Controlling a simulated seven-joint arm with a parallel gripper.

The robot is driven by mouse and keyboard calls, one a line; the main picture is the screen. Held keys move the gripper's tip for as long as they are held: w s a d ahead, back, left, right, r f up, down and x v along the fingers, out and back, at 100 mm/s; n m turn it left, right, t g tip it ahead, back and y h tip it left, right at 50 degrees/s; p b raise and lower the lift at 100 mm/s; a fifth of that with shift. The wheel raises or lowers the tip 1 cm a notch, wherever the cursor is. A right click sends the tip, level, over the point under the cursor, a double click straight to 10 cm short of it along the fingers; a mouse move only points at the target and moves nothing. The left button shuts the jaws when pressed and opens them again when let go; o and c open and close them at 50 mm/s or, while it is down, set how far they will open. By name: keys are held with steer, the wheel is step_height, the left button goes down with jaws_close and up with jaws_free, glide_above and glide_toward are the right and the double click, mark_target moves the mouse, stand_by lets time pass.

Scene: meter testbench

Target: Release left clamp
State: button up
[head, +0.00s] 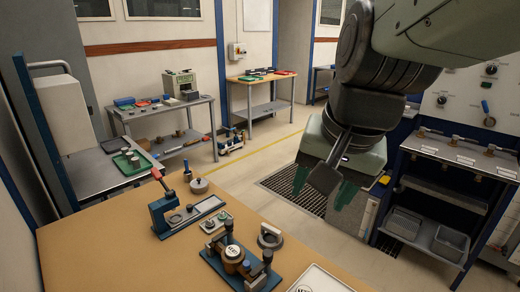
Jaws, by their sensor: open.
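My gripper (323,187) hangs in the air at the right of centre, beyond the wooden table's far right side. Its two green fingers are apart and nothing shows between them. On the table a blue fixture (216,264) holds a round brass-coloured meter (233,253). A dark clamp post (229,228) stands at the meter's far left side and another (267,259) at its right. They look like the left and right clamps; whether they press on the meter is too small to tell. My gripper is well apart from both.
On the wooden table (105,245), a blue press with a red handle (160,212) stands behind the fixture, near a small grey pot (199,186). A ring-shaped part (270,236) and a white panel (315,280) lie right of it. A shelf rack (455,160) stands at far right.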

steer(key=w+a+f+m+g+y, duration=0.1)
steer(key=w+f+m+g+y, duration=0.1)
steer(key=w+f+m, duration=0.7)
steer(key=m+g+y, duration=0.1)
steer(key=m+g, duration=0.1)
steer(key=m, duration=0.3)
glide_toward(268, 253)
steer(key=x, duration=0.8)
steer(key=shift+a+f, duration=0.1)
steer(key=shift+f, duration=0.25)
steer(key=c, duration=1)
steer(key=shift+c, duration=0.2)
